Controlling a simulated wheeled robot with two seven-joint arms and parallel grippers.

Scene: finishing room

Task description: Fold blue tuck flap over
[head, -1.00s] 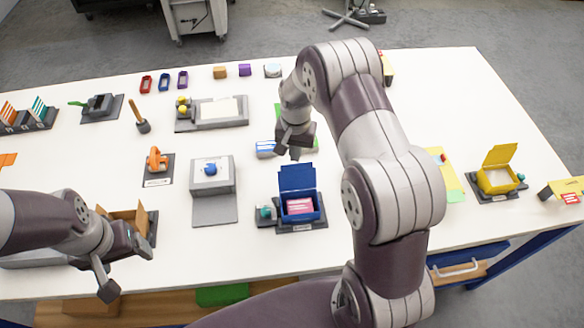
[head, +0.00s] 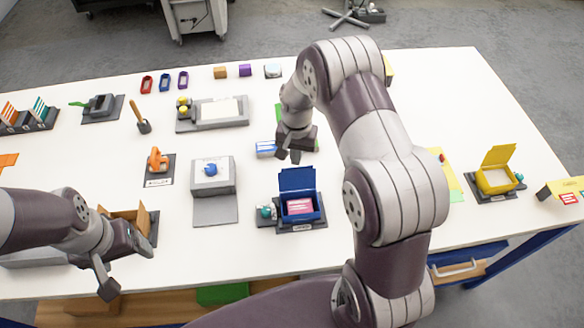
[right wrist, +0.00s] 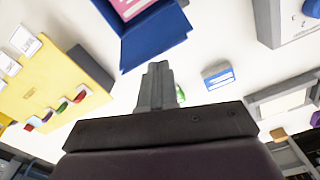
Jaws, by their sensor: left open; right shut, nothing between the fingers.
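The blue box (head: 316,216) stands open on a dark base near the front middle of the table, with a pink printed item inside. Its blue flap (head: 297,180) stands up along the far edge. Box and flap also show in the right wrist view, where a broad blue panel (right wrist: 155,38) lies just beyond my fingers. My right gripper (head: 289,156) is shut and empty, above and behind the flap; its fingers (right wrist: 158,82) appear apart from it. My left gripper (head: 124,268) is open and empty at the lower left, by a brown carton (head: 130,219).
A grey stand with a blue knob (head: 210,169) is left of the box. A blue-white packet (head: 265,149) lies behind it. A yellow box with raised lid (head: 495,180) stands at right. My right arm crosses the table right of the blue box.

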